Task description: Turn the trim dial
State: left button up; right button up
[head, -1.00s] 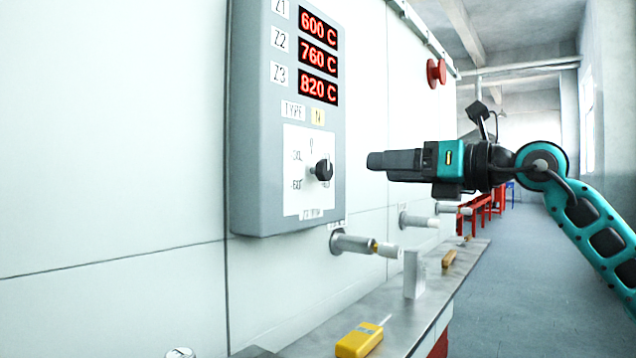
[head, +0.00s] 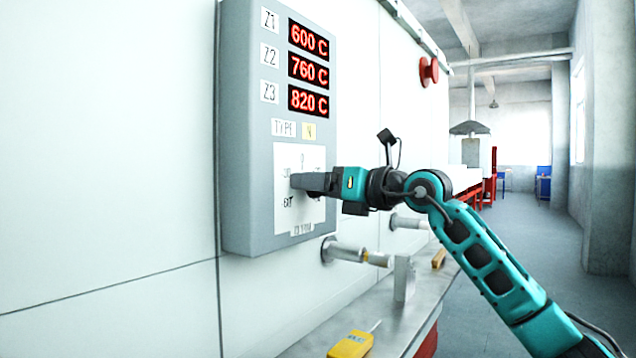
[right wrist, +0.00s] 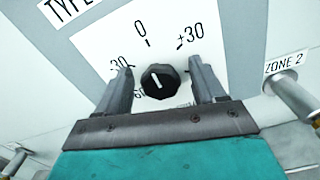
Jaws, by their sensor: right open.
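The trim dial is a black ribbed knob (right wrist: 162,81) with a white pointer line, on a white scale plate (head: 313,160) marked 0, -30 and +30. In the right wrist view the pointer line aims up and slightly left, near the 0 mark. My right gripper (right wrist: 165,82) is open, one finger on each side of the knob, with gaps visible on both sides. In the head view the right gripper (head: 296,181) is at the plate and hides the knob. My left gripper is not in view.
The grey control panel (head: 248,130) shows red displays above the plate. Metal pipe fittings (head: 343,251) jut from the wall below.

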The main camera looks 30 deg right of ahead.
jog(key=shift+c, duration=0.2)
jog(key=shift+c, duration=1.4)
jog(key=c, duration=0.7)
jog(key=shift+n, duration=0.6)
jog(key=n+p, duration=0.1)
jog(key=n, duration=0.9)
jog(key=shift+a, duration=0.1)
jog(key=shift+n, duration=0.4)
